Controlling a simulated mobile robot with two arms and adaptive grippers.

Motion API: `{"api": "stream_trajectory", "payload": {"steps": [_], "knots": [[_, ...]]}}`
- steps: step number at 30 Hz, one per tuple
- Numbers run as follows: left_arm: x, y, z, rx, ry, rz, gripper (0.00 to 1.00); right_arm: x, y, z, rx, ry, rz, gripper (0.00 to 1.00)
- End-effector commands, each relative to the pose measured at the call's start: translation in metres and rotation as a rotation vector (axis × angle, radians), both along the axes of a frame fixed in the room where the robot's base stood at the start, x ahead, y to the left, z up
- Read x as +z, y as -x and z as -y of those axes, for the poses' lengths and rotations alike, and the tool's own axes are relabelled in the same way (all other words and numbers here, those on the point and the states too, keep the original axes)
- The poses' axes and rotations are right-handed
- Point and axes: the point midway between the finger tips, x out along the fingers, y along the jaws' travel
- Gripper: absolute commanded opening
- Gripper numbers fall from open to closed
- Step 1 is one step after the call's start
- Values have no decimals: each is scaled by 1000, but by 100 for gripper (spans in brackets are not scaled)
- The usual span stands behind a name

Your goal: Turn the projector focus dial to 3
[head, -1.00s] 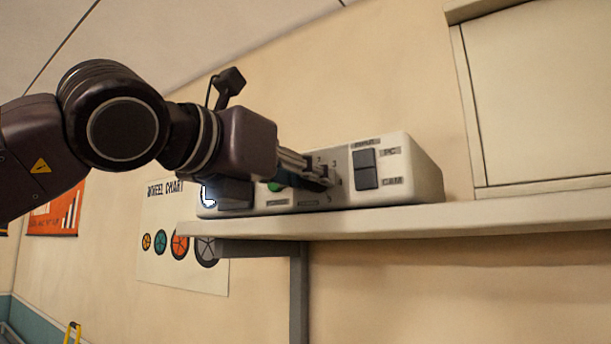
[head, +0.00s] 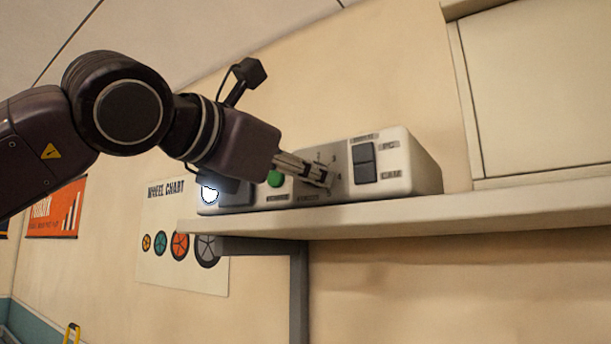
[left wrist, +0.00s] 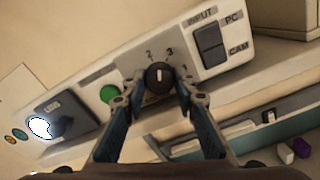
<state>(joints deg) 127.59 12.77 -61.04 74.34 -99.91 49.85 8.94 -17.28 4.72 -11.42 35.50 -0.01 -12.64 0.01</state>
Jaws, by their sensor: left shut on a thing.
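The projector (head: 408,165) is a pale box on a wall shelf. Its black focus dial (left wrist: 158,75) has a white mark and sits on a grey panel with numbers around it. In the left wrist view the mark points roughly up, near the gap between 2 and 3; I cannot tell exactly which it meets. My left gripper (head: 322,177) reaches the panel from the left and is shut on the dial, with one finger at each side in the left wrist view (left wrist: 154,92). In the head view the fingers hide the dial. My right gripper is not in view.
A green button (head: 275,178) and the lit lens (left wrist: 41,127) lie left of the dial. A dark input rocker switch (head: 364,162), labelled PC and CAM, lies right of it. The shelf edge (head: 400,217) runs just below. A wheel chart poster (head: 165,255) hangs on the wall.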

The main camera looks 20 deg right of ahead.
Motion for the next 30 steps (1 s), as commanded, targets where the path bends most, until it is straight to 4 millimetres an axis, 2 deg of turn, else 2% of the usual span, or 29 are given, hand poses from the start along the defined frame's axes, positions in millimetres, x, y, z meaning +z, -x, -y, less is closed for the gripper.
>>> {"api": "stream_trajectory", "payload": {"steps": [15,30], "knots": [[0,0,0,0,-228,292,2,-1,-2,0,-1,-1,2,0],[0,0,0,-1,-283,364,2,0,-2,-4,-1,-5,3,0]]}}
